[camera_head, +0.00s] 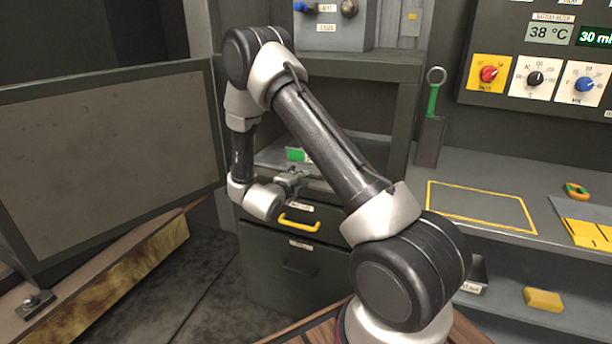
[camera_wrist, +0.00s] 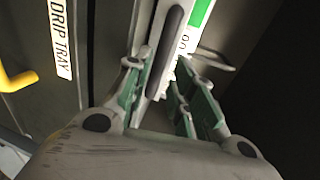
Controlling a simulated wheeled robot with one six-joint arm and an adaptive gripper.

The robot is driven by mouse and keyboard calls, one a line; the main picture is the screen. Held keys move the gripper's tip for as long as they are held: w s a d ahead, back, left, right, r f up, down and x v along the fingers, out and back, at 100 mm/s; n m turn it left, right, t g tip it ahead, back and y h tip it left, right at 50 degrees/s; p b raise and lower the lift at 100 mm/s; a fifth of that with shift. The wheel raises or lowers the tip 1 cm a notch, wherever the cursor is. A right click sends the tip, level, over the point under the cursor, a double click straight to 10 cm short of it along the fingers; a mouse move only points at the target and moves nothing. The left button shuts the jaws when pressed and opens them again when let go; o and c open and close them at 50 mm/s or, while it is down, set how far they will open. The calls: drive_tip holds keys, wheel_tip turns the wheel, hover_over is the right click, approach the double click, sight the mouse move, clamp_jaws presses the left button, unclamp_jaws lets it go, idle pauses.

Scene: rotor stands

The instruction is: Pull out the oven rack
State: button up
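The oven rack's front (camera_wrist: 196,14) shows in the wrist view as a pale strip with a green and white label and a dark bar handle (camera_wrist: 170,40). In the head view, the green part of the rack (camera_head: 297,155) shows in the oven opening, behind my gripper. My gripper (camera_head: 290,178) is at the rack's front. In the wrist view, its green-padded fingers (camera_wrist: 160,75) are apart, one on each side of the bar. Contact with the bar is not clear. The rack's rear is hidden inside the oven.
The oven door (camera_head: 110,150) stands open at left. Below the rack is a drip tray drawer with a yellow handle (camera_head: 299,222), whose label (camera_wrist: 60,38) shows in the wrist view. A bench with a yellow-outlined area (camera_head: 480,207) and a control panel (camera_head: 535,60) are at right.

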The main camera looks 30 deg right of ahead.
drive_tip(key=x, duration=0.5)
drive_tip(key=shift+w+d, duration=0.15)
clamp_jaws()
